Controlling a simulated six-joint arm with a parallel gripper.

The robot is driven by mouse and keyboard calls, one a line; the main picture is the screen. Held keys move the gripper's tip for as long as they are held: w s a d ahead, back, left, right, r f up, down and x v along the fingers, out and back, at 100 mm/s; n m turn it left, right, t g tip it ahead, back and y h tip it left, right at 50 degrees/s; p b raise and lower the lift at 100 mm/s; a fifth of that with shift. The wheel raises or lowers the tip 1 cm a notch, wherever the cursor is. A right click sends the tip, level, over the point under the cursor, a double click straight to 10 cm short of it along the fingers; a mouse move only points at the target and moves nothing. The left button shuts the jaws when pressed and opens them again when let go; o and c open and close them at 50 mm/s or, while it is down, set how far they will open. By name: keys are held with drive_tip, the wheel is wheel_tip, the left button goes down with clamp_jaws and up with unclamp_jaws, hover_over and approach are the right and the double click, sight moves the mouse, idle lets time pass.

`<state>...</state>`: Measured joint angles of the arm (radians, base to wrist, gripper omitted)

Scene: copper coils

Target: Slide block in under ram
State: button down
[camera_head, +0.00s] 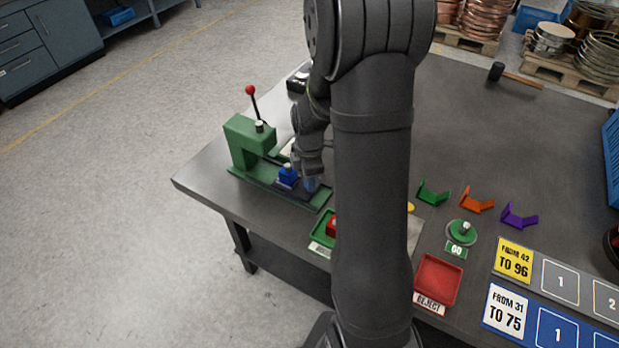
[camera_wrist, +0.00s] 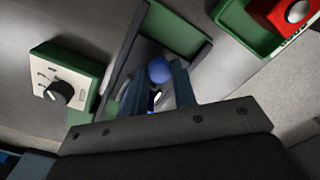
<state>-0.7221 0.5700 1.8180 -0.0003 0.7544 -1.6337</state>
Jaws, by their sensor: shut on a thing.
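A green press (camera_head: 245,143) with a red-knobbed lever stands at the left corner of the table, its long base running toward my arm. My gripper (camera_head: 310,178) is low over the base, just right of the block. In the wrist view a round blue knob (camera_wrist: 159,70) shows between the fingers of my gripper (camera_wrist: 155,90), which is shut on the block's knob. The ram's lower end and the gap under it are not clear in either view.
A pale control box with a black dial (camera_wrist: 66,86) lies beside the base. A green tray (camera_head: 322,238) holding a red part sits in front of the press. A red reject tray (camera_head: 438,284) and coloured brackets (camera_head: 476,199) lie to the right.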

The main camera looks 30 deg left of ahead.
sight(297, 182)
drive_tip(key=a, duration=0.4)
drive_tip(key=shift+a, duration=0.1)
drive_tip(key=c, duration=1.2)
unclamp_jaws()
drive_tip(key=shift+o, duration=0.2)
drive_tip(key=shift+r, duration=0.15)
wheel_tip(297, 182, up, 17)
